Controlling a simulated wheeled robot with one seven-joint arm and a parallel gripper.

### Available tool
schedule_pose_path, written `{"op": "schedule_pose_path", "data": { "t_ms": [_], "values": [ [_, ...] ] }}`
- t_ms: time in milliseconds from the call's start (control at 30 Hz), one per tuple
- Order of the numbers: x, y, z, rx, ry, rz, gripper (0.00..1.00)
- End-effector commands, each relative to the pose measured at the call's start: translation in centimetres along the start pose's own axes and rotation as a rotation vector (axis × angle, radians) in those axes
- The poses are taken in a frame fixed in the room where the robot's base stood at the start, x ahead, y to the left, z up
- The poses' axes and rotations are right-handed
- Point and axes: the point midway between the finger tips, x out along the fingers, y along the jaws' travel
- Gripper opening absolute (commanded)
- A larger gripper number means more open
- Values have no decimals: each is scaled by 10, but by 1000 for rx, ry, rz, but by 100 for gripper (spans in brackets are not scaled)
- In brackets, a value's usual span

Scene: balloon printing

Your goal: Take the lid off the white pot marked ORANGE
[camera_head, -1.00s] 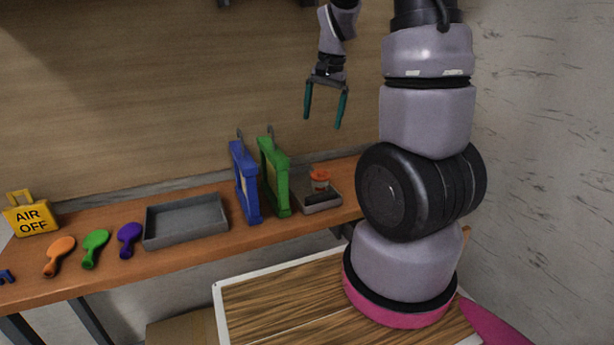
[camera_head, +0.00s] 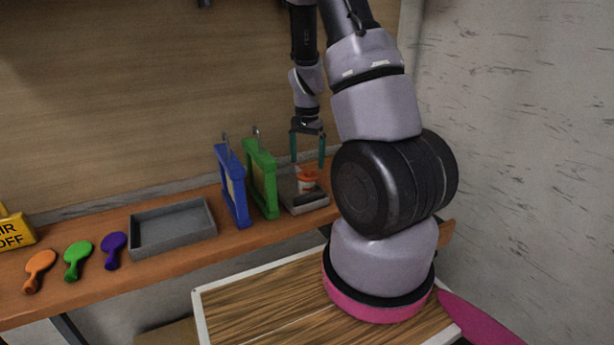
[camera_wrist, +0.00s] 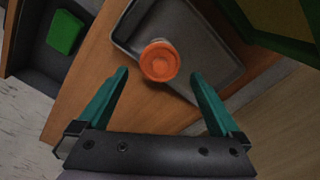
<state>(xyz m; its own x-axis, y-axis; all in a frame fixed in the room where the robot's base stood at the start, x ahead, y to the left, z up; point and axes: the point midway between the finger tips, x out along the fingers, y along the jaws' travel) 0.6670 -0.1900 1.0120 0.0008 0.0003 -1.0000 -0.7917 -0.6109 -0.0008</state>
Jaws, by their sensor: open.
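The small white pot (camera_head: 306,187) with an orange lid (camera_head: 307,174) stands upright in a small grey tray at the right end of the bench. In the wrist view the orange lid (camera_wrist: 160,61) shows from above and hides most of the pot; no marking is readable. My gripper (camera_head: 308,163) points down with its two teal fingers apart, just above the pot in the head view. In the wrist view my gripper (camera_wrist: 160,80) is open and empty, and the lid lies ahead of the fingertips, roughly centred between them.
The small grey tray (camera_wrist: 207,45) has raised walls around the pot. A green frame (camera_head: 262,180) and a blue frame (camera_head: 232,187) stand upright just left of it. A larger empty grey tray (camera_head: 172,228) and several balloon-shaped paddles lie farther left. A green block (camera_wrist: 66,32) shows in the wrist view.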

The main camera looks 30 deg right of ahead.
Motion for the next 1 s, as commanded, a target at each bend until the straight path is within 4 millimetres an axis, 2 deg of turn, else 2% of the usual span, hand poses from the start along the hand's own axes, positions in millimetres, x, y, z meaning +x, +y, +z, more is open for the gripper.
{"op": "schedule_pose_path", "data": {
  "t_ms": [100,200,500,567,600,700,1000],
  "values": [
    [21,1,-1,2,-3,4,100],
    [33,0,-1,1,-2,3,100],
    [38,0,-1,0,0,0,100],
    [38,0,-1,0,0,0,81],
    [38,0,-1,0,0,0,66],
    [38,0,-1,0,0,0,31],
    [33,-1,-2,-1,1,-1,30]
  ]
}}
